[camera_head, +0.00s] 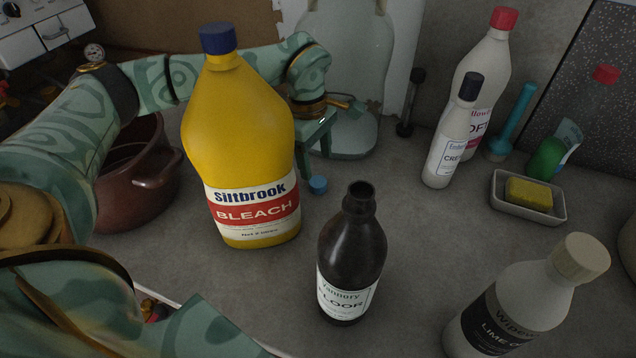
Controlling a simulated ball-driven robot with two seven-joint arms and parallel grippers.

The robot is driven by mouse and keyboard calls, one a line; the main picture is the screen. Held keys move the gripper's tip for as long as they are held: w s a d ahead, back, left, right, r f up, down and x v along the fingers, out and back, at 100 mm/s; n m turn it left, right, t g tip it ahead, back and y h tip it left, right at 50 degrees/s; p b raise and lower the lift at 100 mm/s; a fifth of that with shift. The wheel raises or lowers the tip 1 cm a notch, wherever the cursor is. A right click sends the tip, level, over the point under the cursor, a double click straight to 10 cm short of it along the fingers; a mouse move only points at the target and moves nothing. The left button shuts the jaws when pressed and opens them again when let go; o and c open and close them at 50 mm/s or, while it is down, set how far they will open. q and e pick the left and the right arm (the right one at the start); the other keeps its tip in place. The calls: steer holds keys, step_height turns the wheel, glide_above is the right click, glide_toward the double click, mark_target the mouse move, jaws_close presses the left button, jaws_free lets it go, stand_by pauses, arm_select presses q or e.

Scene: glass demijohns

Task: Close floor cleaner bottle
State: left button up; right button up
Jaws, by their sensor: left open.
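The floor cleaner bottle (350,258) is dark brown with a white label and stands upright at the front middle. Its neck is open, with no cap on it. A small blue cap (318,185) lies on the counter behind it, right of the yellow bleach bottle. My left arm reaches in from the left, behind the bleach bottle. My left gripper (334,126) is open, empty and beyond the blue cap, apart from the floor cleaner bottle. The bleach bottle hides part of the arm. My right gripper is not in view.
The tall bleach bottle (240,140) stands close left of the floor cleaner. A white lime cleaner bottle (527,305) is at front right. A brown pot (135,190), glass demijohn (345,55), white bottles (482,75) and sponge dish (505,201) stand farther back. Counter right of the cap is clear.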

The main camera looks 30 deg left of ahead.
mark_target(318, 181)
arm_select(q)
steer(key=f, duration=0.3)
steer(key=f+b, duration=0.1)
steer(key=f, duration=0.1)
steer(key=shift+s+d, duration=0.3)
steer(key=shift+d, duration=0.1)
steer(key=shift+r, duration=0.1)
steer(key=c, duration=1)
